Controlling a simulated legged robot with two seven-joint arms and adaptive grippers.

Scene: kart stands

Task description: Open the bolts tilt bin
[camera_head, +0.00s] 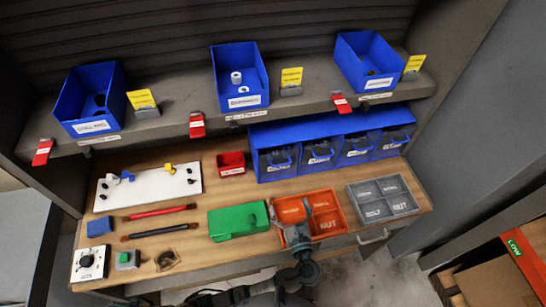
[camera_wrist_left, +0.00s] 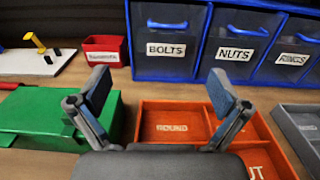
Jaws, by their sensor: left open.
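The bolts tilt bin (camera_wrist_left: 145,65) is the leftmost blue bin front of a row, with a white BOLTS label and a blue handle (camera_wrist_left: 168,24) above the label. It looks shut, flush with its neighbours. In the head view the bolts bin (camera_head: 272,174) is at the left end of the blue bin unit at the back of the bench. My left gripper (camera_head: 290,208) is over the orange tray, in front of the bin and apart from it. In the left wrist view my left gripper (camera_wrist_left: 160,82) is open and empty, its fingers spread below the BOLTS label. My right gripper is not in view.
The NUTS bin (camera_wrist_left: 235,45) and RINGS bin (camera_wrist_left: 293,58) are to the right. A red box (camera_head: 231,163), a green box (camera_head: 238,221), the orange tray (camera_head: 325,200) and a grey tray (camera_head: 382,200) are nearby. A shelf (camera_head: 180,122) with blue open bins runs above.

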